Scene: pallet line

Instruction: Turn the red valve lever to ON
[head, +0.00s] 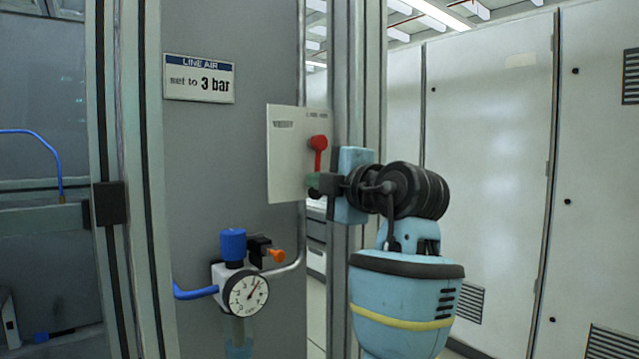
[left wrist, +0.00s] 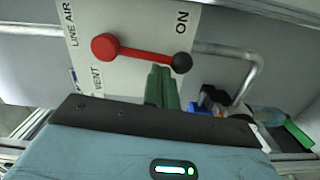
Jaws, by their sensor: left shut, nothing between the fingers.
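The red valve lever (head: 318,150) is on a white plate (head: 285,165). In the head view it points up, round red knob at the top. In the left wrist view the lever (left wrist: 140,53) runs from the red knob at left to a black pivot (left wrist: 181,62) at right. VENT is printed near the knob's side, ON beyond the pivot on the lever's other side. My left gripper (head: 316,182) is shut and empty at the lever's lower part. Its green fingertips (left wrist: 162,80) are beside the bar, near the pivot, on the VENT side; I cannot tell whether they touch.
Below the plate are a pressure gauge (head: 247,292), a regulator with a blue knob (head: 233,244) and an orange-tipped fitting (head: 277,256). A grey pipe (left wrist: 245,70) bends close to the plate. A frame post stands behind my gripper. Tall cabinets (head: 490,150) fill the right.

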